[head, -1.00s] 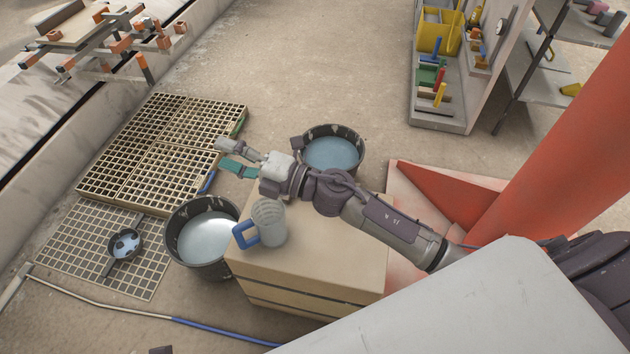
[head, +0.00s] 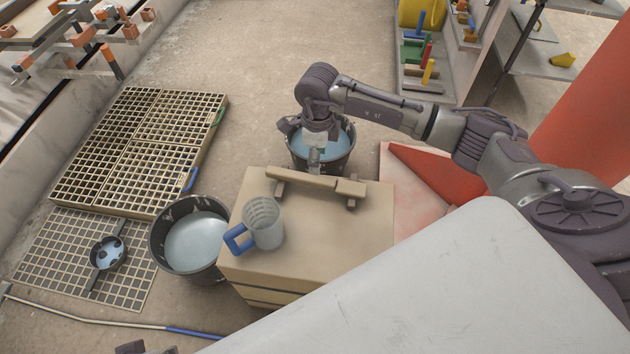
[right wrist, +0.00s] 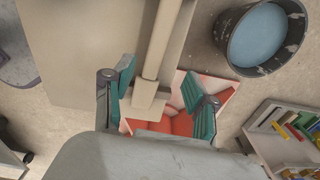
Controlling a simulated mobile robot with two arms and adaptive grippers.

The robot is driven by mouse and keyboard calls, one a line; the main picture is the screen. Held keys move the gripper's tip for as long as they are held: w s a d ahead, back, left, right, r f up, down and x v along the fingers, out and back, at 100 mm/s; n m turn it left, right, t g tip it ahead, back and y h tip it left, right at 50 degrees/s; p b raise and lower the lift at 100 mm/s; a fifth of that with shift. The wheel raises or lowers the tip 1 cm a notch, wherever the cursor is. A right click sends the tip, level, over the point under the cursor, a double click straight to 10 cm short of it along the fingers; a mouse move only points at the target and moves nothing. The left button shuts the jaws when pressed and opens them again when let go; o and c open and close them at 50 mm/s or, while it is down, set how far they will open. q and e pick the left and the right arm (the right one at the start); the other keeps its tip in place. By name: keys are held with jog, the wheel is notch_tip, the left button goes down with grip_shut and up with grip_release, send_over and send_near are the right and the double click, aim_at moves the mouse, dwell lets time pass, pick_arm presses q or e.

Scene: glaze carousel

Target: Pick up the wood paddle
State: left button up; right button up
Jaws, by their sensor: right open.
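The wood paddle (head: 315,180) lies across two small supports on top of a cardboard-coloured box (head: 300,235). In the right wrist view the paddle's narrow length (right wrist: 163,35) runs down the picture between my fingers and ends in a wider block. My right gripper (head: 316,158) points down just above the paddle in the head view. In the right wrist view my right gripper (right wrist: 160,82) has its teal fingers apart, one on each side of the paddle, with nothing gripped. I cannot tell the exact height gap.
A grey jug with a blue handle (head: 264,224) stands on the box, left of the paddle. Buckets of pale liquid stand left of the box (head: 194,240) and behind it (head: 322,143). A red column (head: 590,110) rises at right.

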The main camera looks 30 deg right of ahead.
aim_at(316, 178)
notch_tip(316, 178, down, 3)
jog(key=shift+f, duration=0.1)
jog(key=f, duration=0.1)
jog(key=f+b, duration=0.1)
jog(key=f, duration=0.3)
jog(key=shift+s+a+f+b, duration=0.1)
jog(key=shift+s+a+b, duration=0.1)
jog(key=shift+a+b, duration=0.1)
grip_shut()
